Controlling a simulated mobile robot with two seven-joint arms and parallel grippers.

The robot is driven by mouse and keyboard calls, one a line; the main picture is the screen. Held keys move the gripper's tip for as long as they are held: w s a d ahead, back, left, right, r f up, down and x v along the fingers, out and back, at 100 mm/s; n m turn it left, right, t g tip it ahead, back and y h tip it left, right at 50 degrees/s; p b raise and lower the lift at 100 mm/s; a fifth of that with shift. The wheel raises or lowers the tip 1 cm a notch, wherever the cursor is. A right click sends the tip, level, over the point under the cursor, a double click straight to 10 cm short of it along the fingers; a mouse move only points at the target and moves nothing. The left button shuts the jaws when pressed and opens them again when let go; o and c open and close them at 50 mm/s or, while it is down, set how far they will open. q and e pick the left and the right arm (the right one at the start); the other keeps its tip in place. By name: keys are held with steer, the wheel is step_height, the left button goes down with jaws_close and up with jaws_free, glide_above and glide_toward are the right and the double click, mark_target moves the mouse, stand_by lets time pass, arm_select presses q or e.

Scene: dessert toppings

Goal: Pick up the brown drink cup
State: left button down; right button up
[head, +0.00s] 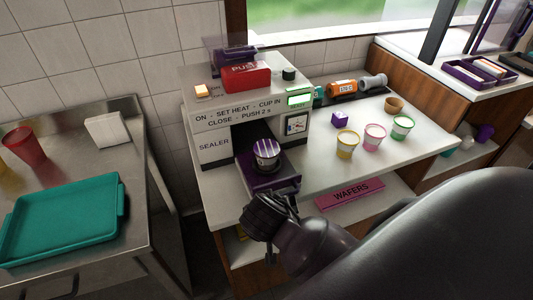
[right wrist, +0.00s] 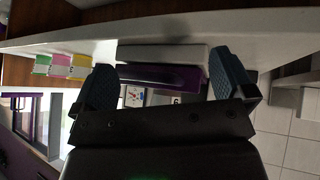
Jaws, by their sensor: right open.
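A striped white and purple cup (head: 267,152) stands upright on the purple tray (head: 257,183) at the sealer's opening. A small brown cup-shaped thing (head: 395,104) stands at the back right of the counter; I cannot tell if it is a drink cup. My right gripper (head: 270,208) is in front of and below the purple tray, apart from both cups. In the right wrist view its two fingers (right wrist: 165,85) are spread, with a purple part (right wrist: 160,76) showing between them and nothing held. My left gripper is not in view.
The sealer (head: 250,115) stands on the white counter. Yellow (head: 347,145), pink (head: 374,137) and green (head: 402,127) cups stand to its right. A pink wafers box (head: 349,194) lies on the shelf below. A teal tray (head: 123,200) and a red cup (head: 24,146) are at left.

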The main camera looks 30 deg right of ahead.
step_height(320, 180, up, 3)
steer(key=m+h, duration=0.1)
steer(key=m+t+h, duration=0.1)
steer(key=m+h, duration=0.4)
steer(key=m, duration=0.1)
glide_toward(264, 151)
steer(key=shift+s+d+f, duration=0.2)
steer(key=shift+d+f, duration=0.05)
steer(key=shift+f, duration=0.15)
steer(key=shift+s+d+f, duration=0.2)
steer(key=shift+f, duration=0.2)
steer(key=shift+t, duration=0.3)
steer(key=x, duration=0.5)
steer(key=shift+w+r+b, duration=0.25)
steer(key=shift+r+b, duration=0.05)
steer(key=shift+r, duration=0.1)
steer(key=x, duration=0.4)
steer(key=shift+w+d+f+p, duration=0.1)
steer(key=shift+w+d+p, duration=0.2)
steer(key=shift+w+d+f, duration=0.25)
steer(key=shift+d, duration=0.1)
steer(key=c, duration=1.1)
steer(key=shift+o, duration=0.2)
steer(key=shift+r, duration=0.15)
